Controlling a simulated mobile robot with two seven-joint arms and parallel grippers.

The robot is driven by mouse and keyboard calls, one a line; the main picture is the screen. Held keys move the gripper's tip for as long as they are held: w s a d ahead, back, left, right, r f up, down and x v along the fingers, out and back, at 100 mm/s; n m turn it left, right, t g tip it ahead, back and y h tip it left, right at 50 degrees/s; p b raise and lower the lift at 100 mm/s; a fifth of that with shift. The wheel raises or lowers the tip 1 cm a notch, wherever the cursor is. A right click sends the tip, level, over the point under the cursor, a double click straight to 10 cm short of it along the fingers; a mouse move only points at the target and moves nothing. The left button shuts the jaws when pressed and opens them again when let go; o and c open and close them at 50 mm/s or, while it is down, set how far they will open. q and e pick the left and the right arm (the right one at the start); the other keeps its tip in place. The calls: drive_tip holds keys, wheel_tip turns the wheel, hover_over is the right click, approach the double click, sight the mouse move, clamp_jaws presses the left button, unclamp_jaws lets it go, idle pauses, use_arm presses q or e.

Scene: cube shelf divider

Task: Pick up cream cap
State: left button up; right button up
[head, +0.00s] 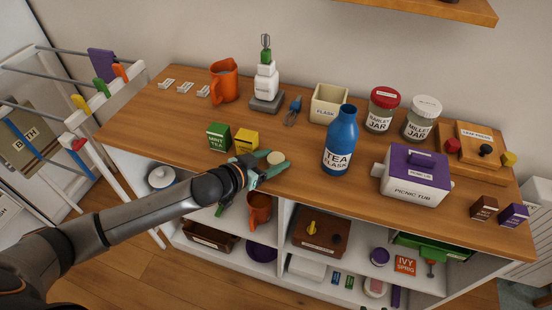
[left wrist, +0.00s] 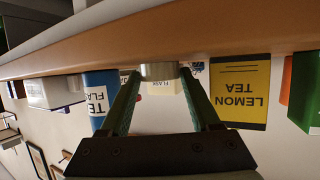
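The cream cap (head: 276,158) is a small round disc near the front edge of the wooden top, in front of the lemon tea box. My left gripper (head: 272,163) is open, low at the front edge, with its teal fingers on either side of the cap. In the left wrist view the cap (left wrist: 159,71) shows between the two fingertips, with a small gap visible on each side. That view is upside down. My right gripper is in neither view.
The yellow lemon tea box (head: 246,141) and green mint tea box (head: 218,137) stand just behind and left of the cap. The blue tea flask (head: 341,140) stands to the right. The wooden top (head: 304,172) is bare between cap and flask.

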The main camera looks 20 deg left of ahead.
use_arm(q)
drive_tip(key=c, duration=0.9)
